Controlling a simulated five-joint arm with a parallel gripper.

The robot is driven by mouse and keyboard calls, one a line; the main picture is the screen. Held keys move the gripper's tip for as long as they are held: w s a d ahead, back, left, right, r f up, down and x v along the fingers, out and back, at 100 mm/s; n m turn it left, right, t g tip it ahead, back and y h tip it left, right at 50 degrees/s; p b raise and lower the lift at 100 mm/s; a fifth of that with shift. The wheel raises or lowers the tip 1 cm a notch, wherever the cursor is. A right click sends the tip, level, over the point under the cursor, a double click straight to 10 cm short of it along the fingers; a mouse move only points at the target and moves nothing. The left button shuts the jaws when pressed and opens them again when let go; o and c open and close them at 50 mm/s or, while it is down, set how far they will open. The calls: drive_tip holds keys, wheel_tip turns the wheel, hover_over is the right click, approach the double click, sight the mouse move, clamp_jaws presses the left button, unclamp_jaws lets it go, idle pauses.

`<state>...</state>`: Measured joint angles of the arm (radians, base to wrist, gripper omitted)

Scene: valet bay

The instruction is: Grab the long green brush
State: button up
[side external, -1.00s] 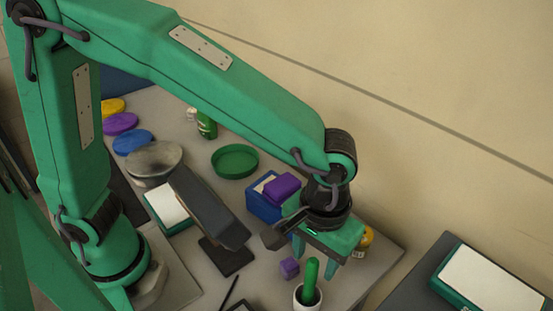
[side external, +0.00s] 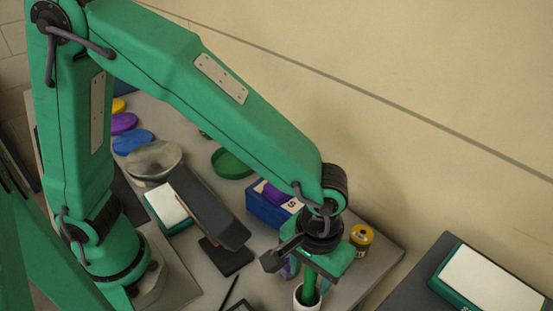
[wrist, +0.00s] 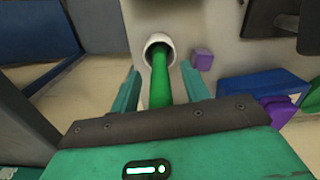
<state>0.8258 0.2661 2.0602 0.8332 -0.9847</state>
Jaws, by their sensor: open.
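The long green brush (side external: 309,284) stands in a white cup (side external: 303,299) near the front edge of the table. In the wrist view the brush (wrist: 160,78) runs up between my two fingers, out of the cup (wrist: 150,42). My gripper (wrist: 158,90) is open, with one finger on each side of the brush and a visible gap to each. In the side view my gripper (side external: 311,268) is above the cup, over the upper end of the brush, and hides that end.
A small purple cube (wrist: 202,59) lies beside the cup. A blue box (side external: 266,211) with a purple thing (side external: 275,194) stands behind my gripper. A yellow jar (side external: 361,237) is to its right. A dark tilted stand (side external: 210,208) is to the left.

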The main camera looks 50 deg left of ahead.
clamp_jaws()
drive_tip(key=shift+r, duration=0.2)
drive_tip(key=shift+r, duration=4.85)
